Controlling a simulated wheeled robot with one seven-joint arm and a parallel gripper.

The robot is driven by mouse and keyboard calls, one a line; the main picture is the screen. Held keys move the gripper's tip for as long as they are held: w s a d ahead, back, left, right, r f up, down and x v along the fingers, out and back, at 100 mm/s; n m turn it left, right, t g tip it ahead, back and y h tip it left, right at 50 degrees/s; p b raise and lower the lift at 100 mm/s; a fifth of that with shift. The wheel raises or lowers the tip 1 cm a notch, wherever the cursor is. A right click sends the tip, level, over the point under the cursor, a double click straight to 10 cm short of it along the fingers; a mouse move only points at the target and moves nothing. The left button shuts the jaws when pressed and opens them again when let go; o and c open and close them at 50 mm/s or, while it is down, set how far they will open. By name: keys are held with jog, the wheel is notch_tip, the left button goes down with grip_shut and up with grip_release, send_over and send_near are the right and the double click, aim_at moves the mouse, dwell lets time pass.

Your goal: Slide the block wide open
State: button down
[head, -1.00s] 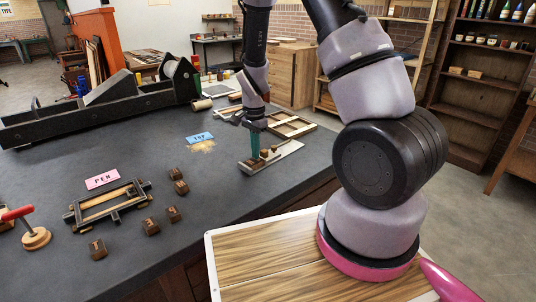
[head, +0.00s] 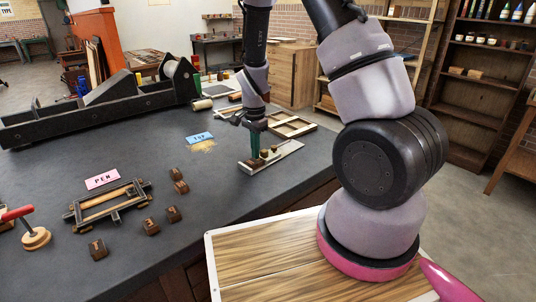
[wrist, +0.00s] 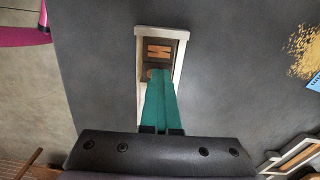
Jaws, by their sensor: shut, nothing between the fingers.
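A narrow pale tray (head: 290,148) with a raised rim lies on the dark worktop near its right edge. In the wrist view the tray (wrist: 179,62) holds a dark block (wrist: 160,50) with a lighter letter-like mark, close to its far end. A small round brown knob (wrist: 151,73) lies just nearer than the mark, partly hidden by my fingers. My gripper (head: 255,156) points down into the tray, its green fingers together and empty. In the wrist view the gripper's tips (wrist: 161,73) are right at the knob; contact cannot be told.
A blue label (head: 200,138) and a sandy pile (head: 203,147) lie left of the tray. An open wooden frame (head: 292,125) lies behind it. A pink label (head: 102,179), a wooden press frame (head: 108,205) and several small blocks (head: 174,214) are farther left. Worktop between is clear.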

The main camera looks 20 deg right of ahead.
dwell(0.3)
jog(key=shift+s+a, duration=0.8)
jog(key=shift+a, duration=0.75)
jog(key=shift+s+a, duration=0.8)
jog(key=shift+a, duration=0.7)
jog(key=shift+s+a, duration=0.8)
jog(key=shift+a, duration=0.75)
jog(key=c, duration=1.6)
grip_release()
jog(key=c, duration=0.6)
grip_release()
jog(key=shift+c, duration=0.2)
notch_tip(320, 180, up, 7)
